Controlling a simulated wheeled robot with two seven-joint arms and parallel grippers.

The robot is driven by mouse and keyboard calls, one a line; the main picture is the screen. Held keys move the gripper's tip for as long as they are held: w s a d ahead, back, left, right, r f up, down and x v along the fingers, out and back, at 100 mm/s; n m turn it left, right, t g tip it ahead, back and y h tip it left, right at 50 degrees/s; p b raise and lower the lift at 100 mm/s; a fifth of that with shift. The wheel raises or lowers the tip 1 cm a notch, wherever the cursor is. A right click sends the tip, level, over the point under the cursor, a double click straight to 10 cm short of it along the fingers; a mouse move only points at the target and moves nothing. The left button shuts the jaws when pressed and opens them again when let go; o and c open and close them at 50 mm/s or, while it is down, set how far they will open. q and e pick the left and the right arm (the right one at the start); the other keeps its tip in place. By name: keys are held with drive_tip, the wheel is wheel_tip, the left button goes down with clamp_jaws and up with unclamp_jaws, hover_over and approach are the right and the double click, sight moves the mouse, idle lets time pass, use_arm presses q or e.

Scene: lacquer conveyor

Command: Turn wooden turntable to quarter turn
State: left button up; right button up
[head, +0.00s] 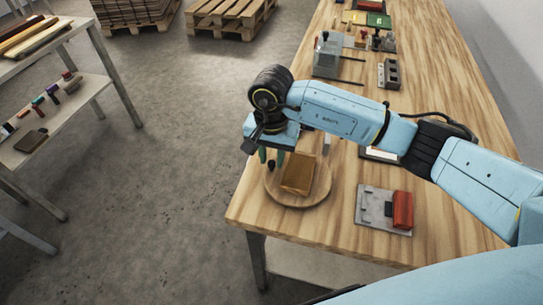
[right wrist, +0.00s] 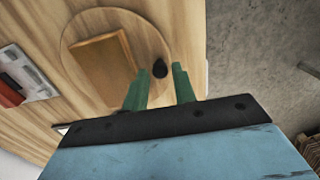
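The wooden turntable (head: 292,201) is a round disc near the front left corner of the long wooden table. It also shows in the right wrist view (right wrist: 148,38). A brown rectangular wooden block (head: 299,172) lies on it. A small black knob (right wrist: 160,68) stands near the disc's rim; it shows in the head view (head: 271,165) too. My right gripper (head: 271,157) is over that rim, its green fingers pointing down. In the right wrist view its fingers (right wrist: 159,76) are apart, with the knob in line with the gap; contact cannot be seen. My left gripper is not in view.
A grey plate with a red block (head: 402,210) lies right of the turntable. A grey fixture with rods (head: 328,55) and a slotted metal block (head: 389,74) stand farther back. A shelf (head: 75,103) with small items stands left across the floor.

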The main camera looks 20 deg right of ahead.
drive_tip(key=shift+f, duration=0.25)
clamp_jaws()
